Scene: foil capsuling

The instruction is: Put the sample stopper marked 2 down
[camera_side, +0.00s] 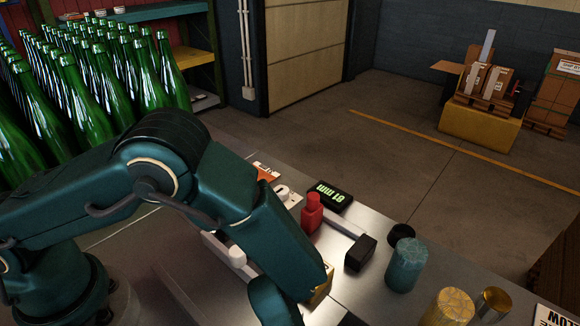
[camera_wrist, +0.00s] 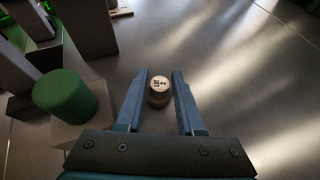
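The sample stopper (camera_wrist: 159,92) is a short, round piece with a pale top, between the two fingers of my gripper (camera_wrist: 161,84) in the wrist view. A dark mark shows on its top, too small to read surely. Its top faces the camera and it looks upright. The fingers lie close against both sides of it. Whether its underside touches the table cannot be told. In the side view my arm hides the stopper and the fingertips.
A green cylinder (camera_wrist: 65,96) stands left of my gripper. In the side view, a red piece (camera_side: 312,212), a display reading 61 mm (camera_side: 331,196), a dark block (camera_side: 360,253) and a teal cylinder (camera_side: 405,265) are on the metal table. Many green bottles (camera_side: 84,85) stand behind. Bare metal lies right of my fingers.

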